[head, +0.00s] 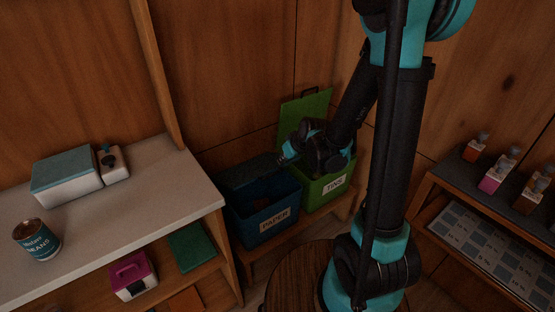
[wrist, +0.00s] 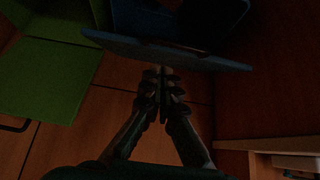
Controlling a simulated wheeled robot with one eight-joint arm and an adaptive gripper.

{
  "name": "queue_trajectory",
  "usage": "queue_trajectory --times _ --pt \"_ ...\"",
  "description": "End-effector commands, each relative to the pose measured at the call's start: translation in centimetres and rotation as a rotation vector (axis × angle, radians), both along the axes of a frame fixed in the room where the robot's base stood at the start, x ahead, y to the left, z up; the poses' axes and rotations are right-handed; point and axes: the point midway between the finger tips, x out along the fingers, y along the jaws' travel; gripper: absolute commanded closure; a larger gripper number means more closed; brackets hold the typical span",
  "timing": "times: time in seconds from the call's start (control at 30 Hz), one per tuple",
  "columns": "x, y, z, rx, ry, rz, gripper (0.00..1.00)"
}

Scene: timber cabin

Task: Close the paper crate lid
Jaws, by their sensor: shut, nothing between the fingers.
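The blue paper crate (head: 264,218), labelled PAPER, stands on a low wooden shelf by the wall. Its dark blue lid (head: 250,172) is at the back of the crate and looks partly raised; the exact angle is hard to tell in the dim light. In the wrist view the lid (wrist: 165,50) shows nearly edge-on, with the crate (wrist: 180,15) beyond it. My gripper (wrist: 163,72) is shut and empty, its fingertips right by the lid's edge; I cannot tell whether they touch. In the head view my gripper (head: 284,160) reaches over from the right, tips partly hidden.
The green tins crate (head: 322,190) stands to the right, its green lid (head: 303,112) raised against the wall. A pale counter (head: 130,205) is at left with a beans can (head: 37,240).

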Motion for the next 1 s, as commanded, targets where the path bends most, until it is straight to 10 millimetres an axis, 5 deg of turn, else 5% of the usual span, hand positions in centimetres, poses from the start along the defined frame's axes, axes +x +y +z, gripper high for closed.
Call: queue_trajectory --times 0.47,0.67,1.0 --pt "-3.5 -2.5 1.6 -0.002 0.005 0.001 1.0" --pt "-0.9 -0.4 2.3 -0.06 0.119 0.026 1.0" --pt "3.1 4.0 7.4 -0.27 0.392 0.014 1.0"
